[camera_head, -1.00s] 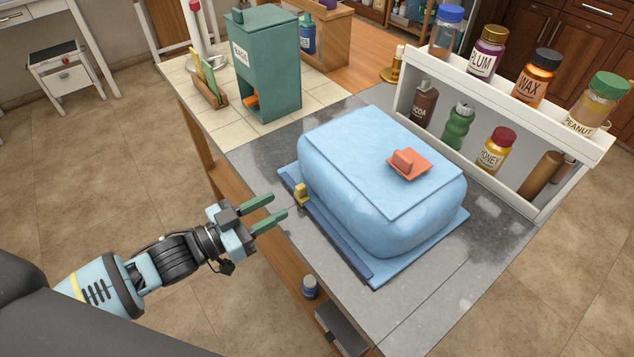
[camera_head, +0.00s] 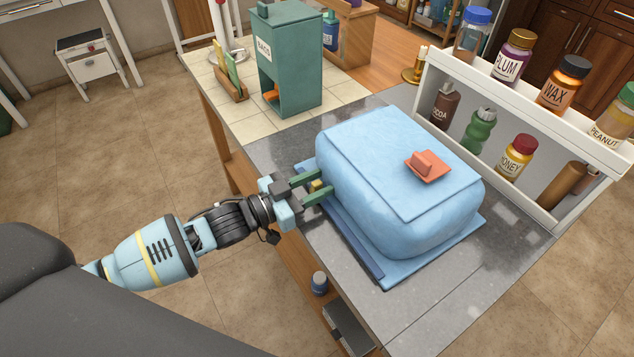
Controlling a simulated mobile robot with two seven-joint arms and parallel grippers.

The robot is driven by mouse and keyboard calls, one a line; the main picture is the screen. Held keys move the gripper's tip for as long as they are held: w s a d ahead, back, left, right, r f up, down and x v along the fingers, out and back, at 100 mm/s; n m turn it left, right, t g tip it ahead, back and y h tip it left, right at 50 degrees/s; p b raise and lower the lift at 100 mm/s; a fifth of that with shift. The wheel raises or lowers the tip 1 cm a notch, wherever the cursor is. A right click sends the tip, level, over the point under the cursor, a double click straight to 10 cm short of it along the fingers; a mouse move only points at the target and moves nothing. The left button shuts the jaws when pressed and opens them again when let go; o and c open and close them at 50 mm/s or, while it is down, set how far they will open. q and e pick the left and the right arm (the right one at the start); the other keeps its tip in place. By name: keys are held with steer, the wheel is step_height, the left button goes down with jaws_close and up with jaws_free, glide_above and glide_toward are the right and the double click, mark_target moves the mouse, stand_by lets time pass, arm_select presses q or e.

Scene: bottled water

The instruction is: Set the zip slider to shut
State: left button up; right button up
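A light blue, puffy bag (camera_head: 395,205) lies on the grey counter. A dark blue zip strip (camera_head: 357,252) runs along its left edge. The small yellow zip slider (camera_head: 317,186) sits near the far end of that strip. My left gripper (camera_head: 323,184) comes in from the left with its two green fingers apart, one on each side of the slider. The slider is partly hidden by the nearer finger. I cannot tell whether the fingers touch it. My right gripper is not in view.
An orange-red block with a knob (camera_head: 428,166) rests on top of the bag. A white shelf (camera_head: 540,107) with several bottles and jars stands behind it. A green dispenser box (camera_head: 290,65) stands at the back left. The counter front (camera_head: 425,310) is clear.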

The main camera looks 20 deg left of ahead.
arm_select(q)
steer(key=shift+w+d, duration=0.15)
steer(key=shift+c, duration=0.2)
jaws_close()
stand_by(0.3)
